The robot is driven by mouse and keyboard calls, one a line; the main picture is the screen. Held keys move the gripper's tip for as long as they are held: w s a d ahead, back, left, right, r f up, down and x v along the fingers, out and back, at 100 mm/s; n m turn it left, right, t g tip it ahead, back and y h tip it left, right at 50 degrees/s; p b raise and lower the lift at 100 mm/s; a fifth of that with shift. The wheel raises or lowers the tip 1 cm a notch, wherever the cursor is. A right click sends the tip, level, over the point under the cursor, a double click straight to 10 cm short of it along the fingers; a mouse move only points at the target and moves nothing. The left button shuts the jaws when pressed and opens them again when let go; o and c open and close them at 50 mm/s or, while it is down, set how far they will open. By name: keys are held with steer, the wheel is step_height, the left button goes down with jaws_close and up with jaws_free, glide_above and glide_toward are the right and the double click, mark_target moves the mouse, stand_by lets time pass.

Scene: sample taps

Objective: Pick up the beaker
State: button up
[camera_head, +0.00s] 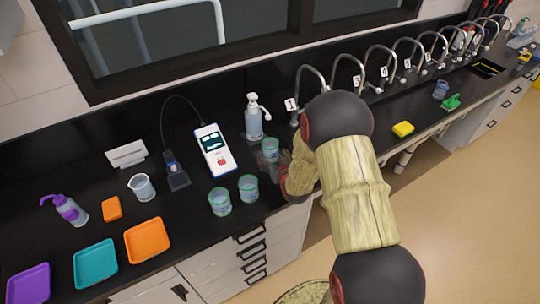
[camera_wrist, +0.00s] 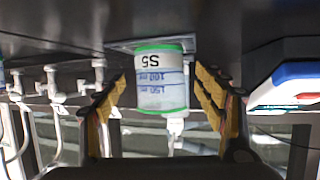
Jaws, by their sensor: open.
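A clear beaker (camera_head: 271,148) with a green rim stands on the black counter, just beside my gripper in the head view. In the wrist view, which looks upside down, the beaker (camera_wrist: 160,92) shows a label "S5", blue volume marks and green edges. My gripper (camera_wrist: 161,80) is open, with one yellow-padded finger on each side of the beaker and gaps visible on both sides. I cannot tell how deep it sits between the fingers. In the head view my arm hides most of my gripper.
Two similar green-rimmed beakers (camera_head: 220,202) (camera_head: 248,187) stand at the counter's front. A white and red meter (camera_head: 214,150) and a pump bottle (camera_head: 254,121) are close to the beaker. Curved taps (camera_head: 312,76) line the back right. Coloured trays (camera_head: 147,240) lie at left.

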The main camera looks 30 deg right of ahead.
mark_target(268, 147)
steer(key=x, duration=0.4)
steer(key=shift+w, duration=0.1)
steer(key=shift+c, duration=0.8)
steer(key=c, duration=1.1)
steer(key=shift+r, duration=0.3)
steer(key=shift+c, duration=0.4)
